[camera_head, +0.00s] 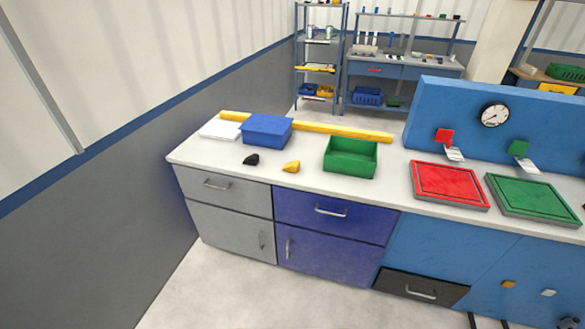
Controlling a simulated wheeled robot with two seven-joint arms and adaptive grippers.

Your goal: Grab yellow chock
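A small yellow chock (291,167) lies on the white countertop (330,188) near its front edge. It sits between a small black chock-like piece (251,159) on its left and a green open bin (350,158) on its right. Nothing covers it. Neither of my grippers shows in the head view, so I cannot see their state.
A blue box (267,130) stands behind the chocks, with a long yellow bar (345,132) along the back. A red tray (449,185) and a green tray (533,199) lie to the right before a blue panel (450,108). Grey and blue drawers (330,209) front the counter.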

